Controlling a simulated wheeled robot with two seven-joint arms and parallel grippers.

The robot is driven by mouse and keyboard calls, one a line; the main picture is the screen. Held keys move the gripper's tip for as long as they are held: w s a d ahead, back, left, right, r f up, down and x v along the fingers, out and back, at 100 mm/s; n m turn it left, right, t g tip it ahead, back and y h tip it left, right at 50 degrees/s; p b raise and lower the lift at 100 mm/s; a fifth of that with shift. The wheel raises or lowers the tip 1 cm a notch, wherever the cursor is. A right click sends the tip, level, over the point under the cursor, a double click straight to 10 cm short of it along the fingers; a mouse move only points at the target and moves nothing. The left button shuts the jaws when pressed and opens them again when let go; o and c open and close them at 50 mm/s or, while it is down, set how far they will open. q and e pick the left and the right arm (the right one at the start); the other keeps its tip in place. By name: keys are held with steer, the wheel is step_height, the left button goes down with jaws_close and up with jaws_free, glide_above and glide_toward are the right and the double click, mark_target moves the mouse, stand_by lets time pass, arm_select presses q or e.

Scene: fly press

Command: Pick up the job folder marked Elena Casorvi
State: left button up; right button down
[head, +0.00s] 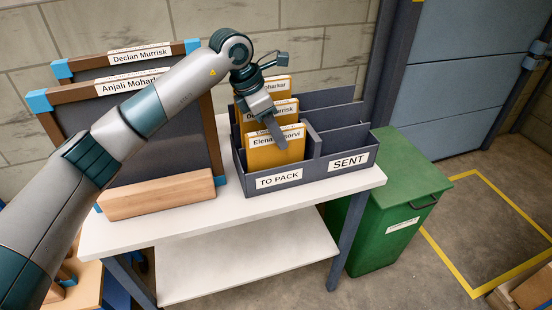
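The job folder marked Elena Casorvi (277,156) is yellow with a white label. It stands upright in the front slot of the TO PACK side of a dark grey rack (318,171). My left gripper (276,143) points down at the folder's top edge and covers the middle of its label. I cannot tell whether its fingers are around the folder or only in front of it. Two more yellow folders stand behind, one ending in "Murrisk" (284,107) and one ending in "Moharkor" (281,85), both partly hidden. My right gripper is not in view.
The rack stands on a white table (225,212); its SENT side (345,140) looks empty. Two framed boards marked Declan Murrisk (139,54) and Anjali Moharkor (185,150) stand at left, behind my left arm. A green bin (400,215) is at right.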

arm_select(q)
steer(key=shift+f, duration=0.1)
stand_by(0.6)
jaws_close()
